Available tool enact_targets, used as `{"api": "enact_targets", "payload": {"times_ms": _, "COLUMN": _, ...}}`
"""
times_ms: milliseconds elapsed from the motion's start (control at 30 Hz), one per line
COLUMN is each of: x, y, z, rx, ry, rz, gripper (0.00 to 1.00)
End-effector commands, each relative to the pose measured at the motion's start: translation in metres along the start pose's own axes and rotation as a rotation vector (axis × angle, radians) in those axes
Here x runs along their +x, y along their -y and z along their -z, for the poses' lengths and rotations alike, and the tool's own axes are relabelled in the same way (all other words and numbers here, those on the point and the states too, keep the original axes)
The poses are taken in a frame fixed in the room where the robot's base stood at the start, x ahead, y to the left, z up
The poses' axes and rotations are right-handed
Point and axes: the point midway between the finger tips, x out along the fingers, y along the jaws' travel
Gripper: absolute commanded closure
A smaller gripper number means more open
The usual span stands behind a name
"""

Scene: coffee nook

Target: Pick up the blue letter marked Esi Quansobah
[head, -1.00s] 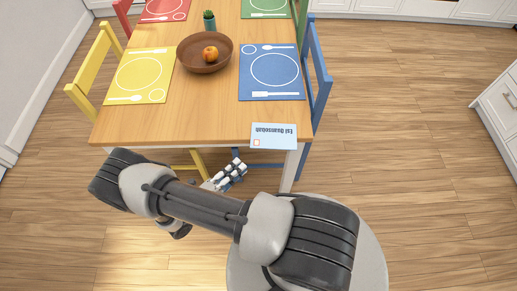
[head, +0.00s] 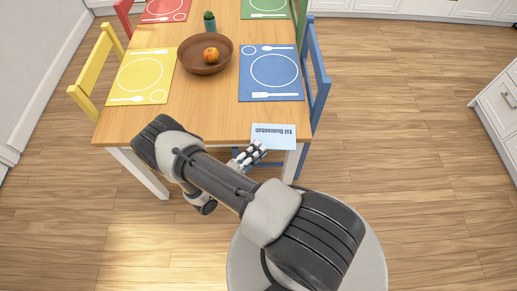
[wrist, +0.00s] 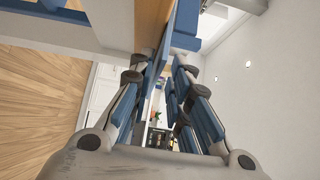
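The pale blue letter (head: 274,131) lies at the near right edge of the wooden table, its near part sticking out past the edge. Its dark print reads Esi Quansobah, upside down in the head view. My gripper (head: 258,151) is just in front of the table edge, at the letter's near left corner. In the wrist view my gripper (wrist: 164,75) has its fingers apart, with a gap between them. A thin blue surface shows edge-on near the left fingers; I cannot tell whether it is the letter or whether anything touches.
The wooden table (head: 200,113) holds yellow (head: 142,77) and blue (head: 271,73) placemats and a brown bowl (head: 198,67) with fruit. A blue chair (head: 318,80) stands at its right side, a yellow chair (head: 97,75) at its left. Floor to the right is clear.

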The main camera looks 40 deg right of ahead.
Motion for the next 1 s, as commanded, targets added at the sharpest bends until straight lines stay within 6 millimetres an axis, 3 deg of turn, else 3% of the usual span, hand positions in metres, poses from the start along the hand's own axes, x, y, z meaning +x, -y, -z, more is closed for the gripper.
{"api": "enact_targets", "payload": {"times_ms": 233, "x": 0.0001, "y": 0.0002, "z": -0.0001, "rx": 0.000, "ry": 0.000, "rz": 0.000, "gripper": 0.83}}
{"api": "enact_targets", "payload": {"times_ms": 733, "x": 0.0000, "y": 0.0002, "z": -0.0001, "rx": 0.000, "ry": 0.000, "rz": 0.000, "gripper": 1.00}}
{"api": "enact_targets", "payload": {"times_ms": 1000, "x": 0.0000, "y": 0.0002, "z": -0.0001, "rx": 0.000, "ry": 0.000, "rz": 0.000, "gripper": 1.00}}
